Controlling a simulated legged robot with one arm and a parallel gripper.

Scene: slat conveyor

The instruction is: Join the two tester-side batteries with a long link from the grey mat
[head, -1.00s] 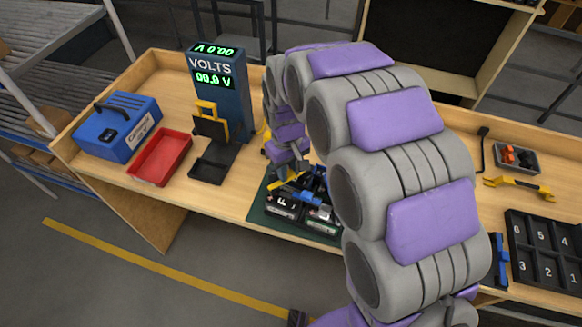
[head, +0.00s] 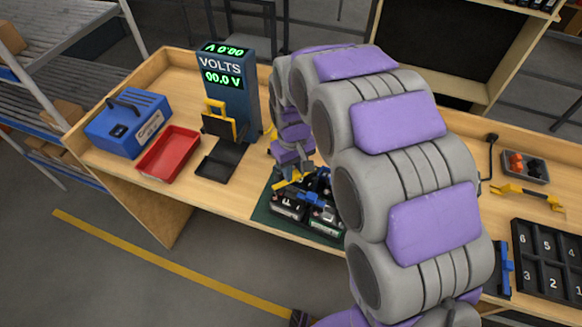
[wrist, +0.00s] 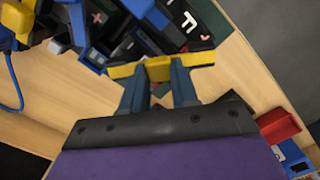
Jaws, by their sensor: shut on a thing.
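My gripper (wrist: 162,76) is shut on a yellow link (wrist: 203,58), which lies crosswise over the fingertips in the wrist view. In the head view my gripper (head: 290,176) is low over the dark batteries (head: 288,211), with the yellow link (head: 285,184) at its tip. The batteries stand close together on a green mat (head: 268,219), with blue parts among them. In the wrist view a battery with a white letter (wrist: 190,22) is just beyond the link. I cannot tell whether the link touches a battery. My arm hides the right of the group.
The blue VOLTS tester (head: 228,95) reads 00.0 V behind the batteries. A red tray (head: 168,153) and a blue box (head: 128,122) stand left. At right are a yellow bar (head: 527,196), a small grey tray (head: 524,168) and a black numbered tray (head: 546,258).

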